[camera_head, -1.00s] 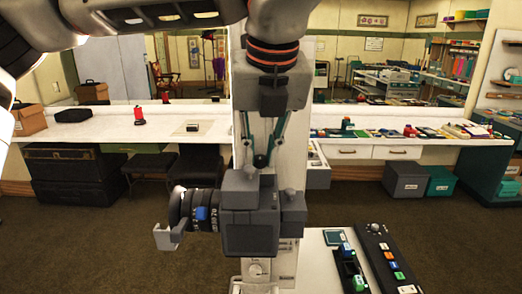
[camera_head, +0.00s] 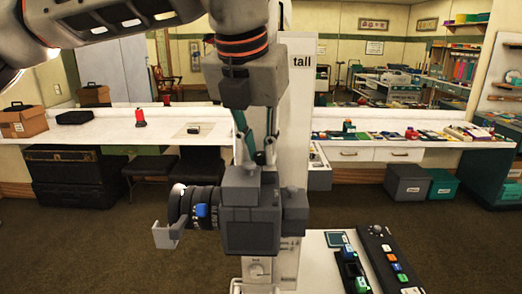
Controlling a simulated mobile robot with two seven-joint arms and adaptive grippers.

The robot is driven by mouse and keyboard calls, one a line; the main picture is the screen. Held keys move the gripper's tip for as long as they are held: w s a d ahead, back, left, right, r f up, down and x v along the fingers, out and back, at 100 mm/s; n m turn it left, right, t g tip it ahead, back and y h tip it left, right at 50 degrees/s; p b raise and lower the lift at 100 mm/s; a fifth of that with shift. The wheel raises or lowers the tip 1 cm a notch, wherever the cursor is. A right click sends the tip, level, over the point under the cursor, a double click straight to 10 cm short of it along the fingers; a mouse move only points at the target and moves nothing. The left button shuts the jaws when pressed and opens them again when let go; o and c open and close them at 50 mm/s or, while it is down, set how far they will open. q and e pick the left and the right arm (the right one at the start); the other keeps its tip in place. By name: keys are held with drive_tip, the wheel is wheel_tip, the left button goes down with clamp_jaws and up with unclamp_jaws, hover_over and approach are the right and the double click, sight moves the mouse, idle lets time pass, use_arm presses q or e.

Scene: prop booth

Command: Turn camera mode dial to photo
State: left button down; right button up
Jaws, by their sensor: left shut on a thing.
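A dark grey camera (camera_head: 252,230) stands upright at the middle of the view, its ribbed black lens (camera_head: 188,205) pointing left. A blue piece (camera_head: 201,211) shows on the lens side. My left gripper (camera_head: 262,158) hangs over the camera's top from the upper middle, its two thin fingers pointing down. The fingers are shut on a small dark dial at the top, which they largely hide. I cannot read the dial's markings. My right gripper is out of view.
A white post (camera_head: 298,100) marked "tall" stands right behind the gripper. A white surface with a black button panel (camera_head: 390,262) lies at the front right. Long white counters (camera_head: 350,127) run along the back. The brown floor is open on the left.

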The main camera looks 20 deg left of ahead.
use_arm(q)
drive_tip(key=m+h, duration=0.1)
drive_tip(key=m, duration=0.3)
drive_tip(key=shift+a+r+m+h+p, duration=0.1)
drive_tip(key=shift+a+m+h+p, duration=0.1)
drive_tip(key=shift+m+h+p, duration=0.2)
drive_tip(key=shift+w+m+g+h, duration=0.1)
drive_tip(key=shift+m+g+h, duration=0.2)
drive_tip(key=shift+m, duration=0.4)
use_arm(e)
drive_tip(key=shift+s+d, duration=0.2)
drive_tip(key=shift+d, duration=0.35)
use_arm(q)
drive_tip(key=c, duration=1.9)
unclamp_jaws()
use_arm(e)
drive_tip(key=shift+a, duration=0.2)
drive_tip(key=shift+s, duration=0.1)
use_arm(q)
drive_tip(key=v, duration=1.2)
